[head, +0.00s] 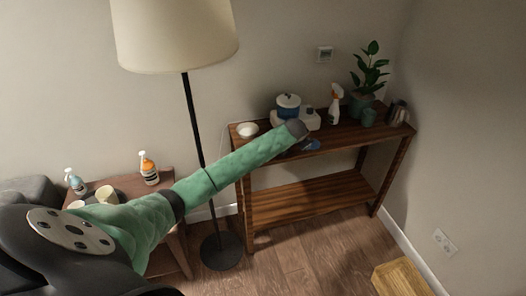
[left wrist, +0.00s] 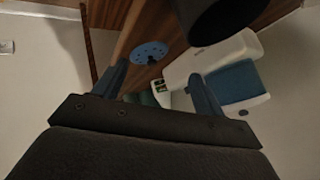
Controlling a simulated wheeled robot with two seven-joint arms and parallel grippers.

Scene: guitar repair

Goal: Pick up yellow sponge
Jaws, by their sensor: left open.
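I cannot make out a yellow sponge in either view. My left arm reaches across the head view to the wooden console shelf (head: 345,137), where its dark end (head: 296,129) is over the top board. In the left wrist view my left gripper (left wrist: 157,88) is open, with its two blue-grey fingers apart and nothing clearly held. A blue round disc (left wrist: 150,52) with holes lies beyond the fingers. A small green and pale item (left wrist: 160,88) shows between them, too small to identify. My right gripper is not in view.
A side table (head: 160,178) holds bottles. The shelf's lower board (head: 310,198) is clear.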

